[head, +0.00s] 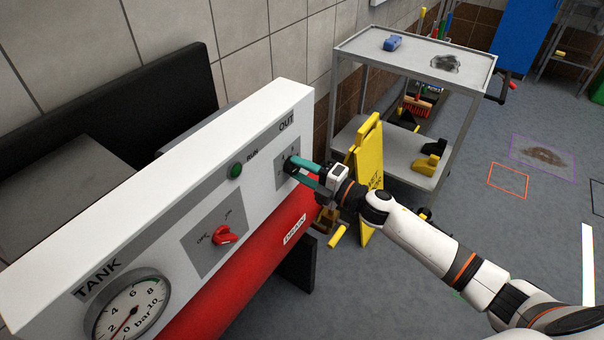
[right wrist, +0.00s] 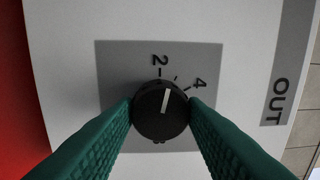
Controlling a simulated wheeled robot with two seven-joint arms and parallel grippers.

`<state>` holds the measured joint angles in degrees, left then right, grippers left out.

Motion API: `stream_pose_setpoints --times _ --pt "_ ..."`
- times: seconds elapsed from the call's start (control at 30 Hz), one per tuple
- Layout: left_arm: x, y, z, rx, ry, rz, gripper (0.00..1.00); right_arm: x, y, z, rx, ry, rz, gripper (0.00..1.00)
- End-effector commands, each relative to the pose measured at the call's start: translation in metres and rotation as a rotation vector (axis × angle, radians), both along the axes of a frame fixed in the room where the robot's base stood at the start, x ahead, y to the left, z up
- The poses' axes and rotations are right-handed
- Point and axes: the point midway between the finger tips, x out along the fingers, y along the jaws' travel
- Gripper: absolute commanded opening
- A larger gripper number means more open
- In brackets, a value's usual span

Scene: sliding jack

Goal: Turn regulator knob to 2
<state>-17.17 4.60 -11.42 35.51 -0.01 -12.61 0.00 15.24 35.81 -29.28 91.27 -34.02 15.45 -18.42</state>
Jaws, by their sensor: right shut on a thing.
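The black round regulator knob (right wrist: 161,110) sits on a grey plate (right wrist: 115,60) below the OUT label. Its white pointer line aims nearly up in the right wrist view, slightly right of the 2 mark and toward the 4. The 2 and 4 lie sideways or tilted there. My right gripper (right wrist: 161,108) has its green fingers shut on the knob, one on each side. In the head view the right gripper (head: 296,167) reaches the panel's far end and largely hides the knob. My left gripper is not in view.
The white panel (head: 165,170) also carries a green RUN button (head: 236,169), a red switch (head: 223,235) and the TANK gauge (head: 130,308). A yellow sign (head: 369,160) stands close behind my right gripper, beside a grey cart (head: 411,53). Open floor lies to the right.

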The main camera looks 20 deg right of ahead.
Motion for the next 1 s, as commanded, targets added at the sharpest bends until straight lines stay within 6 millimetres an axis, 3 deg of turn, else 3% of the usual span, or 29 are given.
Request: stream_pose_setpoints --times 0.4,0.97,1.0 --pt "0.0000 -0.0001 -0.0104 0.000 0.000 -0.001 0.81 0.0000 -0.0001 -0.0011 -0.155 -0.120 0.001 0.15" --pt "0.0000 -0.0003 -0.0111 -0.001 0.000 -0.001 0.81 0.0001 -0.0001 -0.0004 -0.179 -0.138 0.000 0.15" --pt "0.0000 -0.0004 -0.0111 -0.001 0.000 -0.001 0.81 0.0001 -0.0001 -0.0004 -0.179 -0.138 0.000 0.41"
